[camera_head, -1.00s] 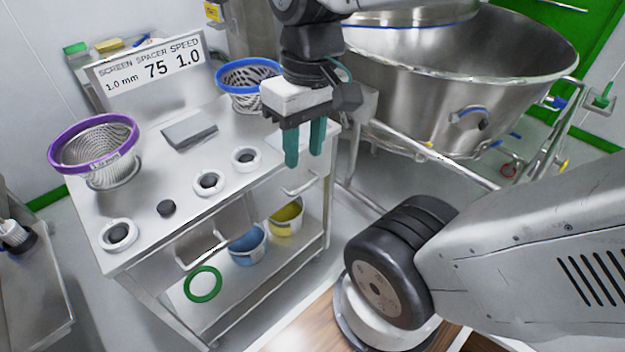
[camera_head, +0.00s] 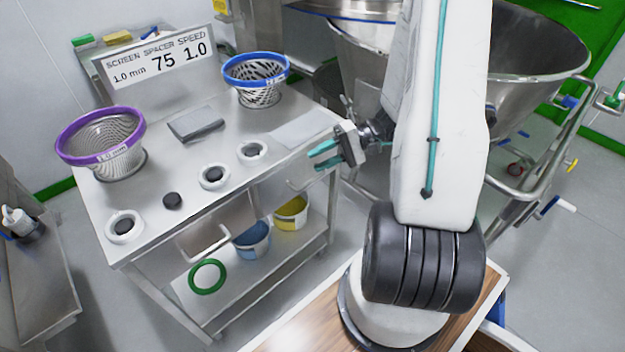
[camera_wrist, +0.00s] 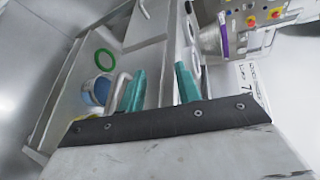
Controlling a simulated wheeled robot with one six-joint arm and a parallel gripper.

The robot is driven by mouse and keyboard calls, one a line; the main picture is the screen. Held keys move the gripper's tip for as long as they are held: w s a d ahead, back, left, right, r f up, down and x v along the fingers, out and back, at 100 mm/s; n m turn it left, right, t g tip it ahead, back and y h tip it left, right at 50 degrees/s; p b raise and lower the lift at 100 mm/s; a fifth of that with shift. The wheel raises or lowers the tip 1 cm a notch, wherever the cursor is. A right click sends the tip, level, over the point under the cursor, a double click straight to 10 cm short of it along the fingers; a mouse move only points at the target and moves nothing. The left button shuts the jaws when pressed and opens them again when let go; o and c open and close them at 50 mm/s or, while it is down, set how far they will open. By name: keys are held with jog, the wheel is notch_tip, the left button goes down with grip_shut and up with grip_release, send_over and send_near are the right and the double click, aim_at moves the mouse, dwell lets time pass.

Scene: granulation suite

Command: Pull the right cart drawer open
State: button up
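The cart (camera_head: 165,150) stands at left, with a left drawer (camera_head: 222,226) and its bar handle (camera_head: 205,243) on the front. The right drawer's pale handle (camera_head: 296,187) is at the cart's right end; its front is hard to make out. My gripper (camera_head: 317,158) is open and empty, its teal fingers pointing left, just above and right of that handle. In the wrist view my gripper (camera_wrist: 160,76) shows its fingers apart. The right drawer's handle (camera_wrist: 118,92) appears beside and partly behind the left finger, not between the fingers. Whether they touch cannot be told.
On the cart top are a purple-rimmed screen (camera_head: 100,143), a blue-rimmed screen (camera_head: 256,80), a grey block (camera_head: 196,123) and several white rings. A blue bucket (camera_head: 252,240), yellow bucket (camera_head: 291,212) and green ring (camera_head: 207,277) lie on the lower shelf. A steel bowl (camera_head: 530,75) stands right.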

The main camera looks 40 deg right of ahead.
aim_at(313, 179)
jog(key=s+d+f+m+t+h, duration=0.2)
jog(key=d+f+m+t, duration=0.3)
jog(key=f, duration=0.5)
jog(key=shift+n+t, duration=0.3)
jog(key=shift+n, duration=0.3)
jog(key=x, duration=0.7)
jog(key=shift+w, duration=0.4)
grip_shut()
